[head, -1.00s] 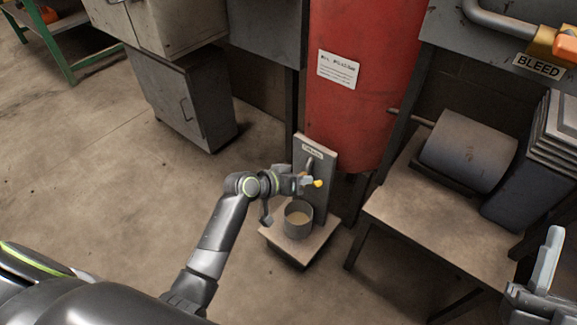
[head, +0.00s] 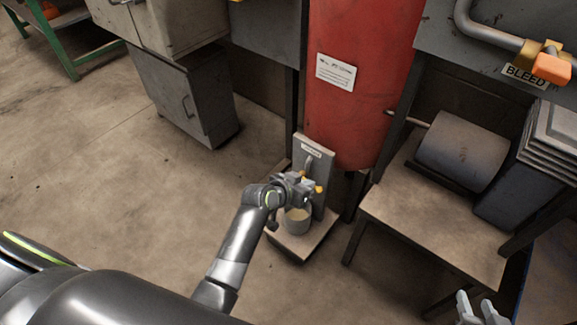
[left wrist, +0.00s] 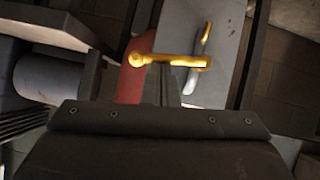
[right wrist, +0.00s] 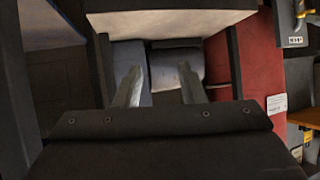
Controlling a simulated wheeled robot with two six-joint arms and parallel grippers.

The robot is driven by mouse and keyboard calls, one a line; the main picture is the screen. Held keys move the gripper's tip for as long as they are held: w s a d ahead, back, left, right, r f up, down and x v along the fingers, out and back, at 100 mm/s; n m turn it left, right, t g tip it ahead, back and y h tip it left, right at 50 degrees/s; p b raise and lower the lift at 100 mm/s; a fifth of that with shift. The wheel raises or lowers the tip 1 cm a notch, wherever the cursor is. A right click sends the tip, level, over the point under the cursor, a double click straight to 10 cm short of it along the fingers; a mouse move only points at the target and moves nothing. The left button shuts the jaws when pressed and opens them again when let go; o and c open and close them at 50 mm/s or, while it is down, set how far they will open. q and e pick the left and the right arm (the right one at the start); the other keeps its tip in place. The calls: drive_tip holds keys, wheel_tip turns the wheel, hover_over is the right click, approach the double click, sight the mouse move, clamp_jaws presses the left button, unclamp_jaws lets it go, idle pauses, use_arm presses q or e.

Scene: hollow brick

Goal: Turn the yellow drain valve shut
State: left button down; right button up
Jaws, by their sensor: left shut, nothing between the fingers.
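The yellow drain valve (head: 320,189) is on a grey upright panel (head: 318,160) below the red tank. In the left wrist view its yellow lever (left wrist: 180,61) lies crosswise just beyond my fingertips, with a silver spout or pipe beside it. My left gripper (head: 308,188) is shut and empty, right by the valve; its fingers (left wrist: 172,88) reach the lever's lower edge, and I cannot tell whether they touch it. My right gripper (head: 481,305) is open and empty at the lower right; its spread fingers show in the right wrist view (right wrist: 160,88).
A cup of pale liquid (head: 296,221) stands on the panel's base (head: 303,246), under my left gripper. The red tank (head: 358,110) is behind. A bench with a grey cylinder (head: 462,150) and an orange-handled BLEED valve (head: 551,67) are at right.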

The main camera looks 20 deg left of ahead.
use_arm(q)
drive_tip(key=shift+s+d+f+p, duration=0.1)
drive_tip(key=shift+d+f+p, duration=0.15)
drive_tip(key=shift+f+p, duration=0.25)
use_arm(e)
drive_tip(key=s+a+f+g+y, duration=0.1)
drive_tip(key=s+f+g, duration=0.4)
drive_tip(key=s, duration=0.2)
drive_tip(key=shift+a+f, duration=0.3)
drive_tip(key=shift+a, duration=0.05)
use_arm(q)
drive_tip(key=shift+r, duration=0.1)
